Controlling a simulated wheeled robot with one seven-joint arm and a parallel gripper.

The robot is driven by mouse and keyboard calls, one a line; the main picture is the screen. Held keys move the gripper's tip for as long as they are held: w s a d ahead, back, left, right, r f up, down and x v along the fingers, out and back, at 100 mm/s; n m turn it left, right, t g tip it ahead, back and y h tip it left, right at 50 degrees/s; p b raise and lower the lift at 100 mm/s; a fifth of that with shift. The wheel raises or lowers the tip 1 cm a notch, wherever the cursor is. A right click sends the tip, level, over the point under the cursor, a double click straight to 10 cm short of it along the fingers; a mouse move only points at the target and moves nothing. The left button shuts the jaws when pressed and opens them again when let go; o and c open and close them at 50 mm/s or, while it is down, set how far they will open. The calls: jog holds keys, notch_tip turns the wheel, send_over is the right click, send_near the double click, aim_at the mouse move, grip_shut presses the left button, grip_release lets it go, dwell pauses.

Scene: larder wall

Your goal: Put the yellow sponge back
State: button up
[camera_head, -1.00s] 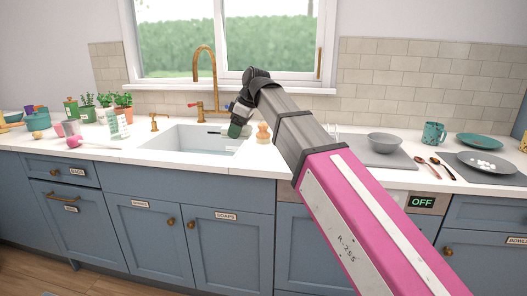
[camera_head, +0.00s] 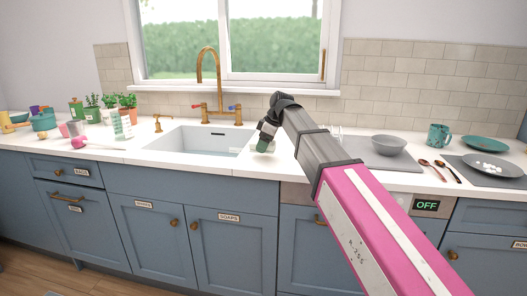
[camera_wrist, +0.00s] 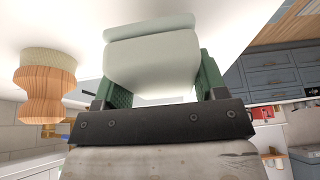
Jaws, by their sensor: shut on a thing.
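My gripper (camera_head: 266,138) is at the counter just right of the sink (camera_head: 205,140). In the wrist view its green fingers are shut on a pale grey-green block (camera_wrist: 155,65). It looks pale rather than yellow, so I cannot tell that it is the yellow sponge. The block is close to the white countertop (camera_wrist: 50,22); I cannot tell whether it touches. No clearly yellow sponge shows elsewhere.
A wooden brush with a pale top (camera_wrist: 46,90) stands beside the gripper; my gripper hides it in the head view. A brass tap (camera_head: 207,75) rises behind the sink. A grey bowl (camera_head: 388,145) stands farther right. Potted herbs (camera_head: 120,105) are left.

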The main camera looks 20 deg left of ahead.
jog(key=shift+f, duration=1.25)
jog(key=shift+f, duration=0.3)
jog(key=shift+s+f, duration=0.1)
jog(key=o, duration=0.9)
jog(key=shift+d+f, duration=0.1)
jog(key=shift+f, duration=0.05)
jog(key=shift+r, duration=0.5)
jog(key=v, duration=1.2)
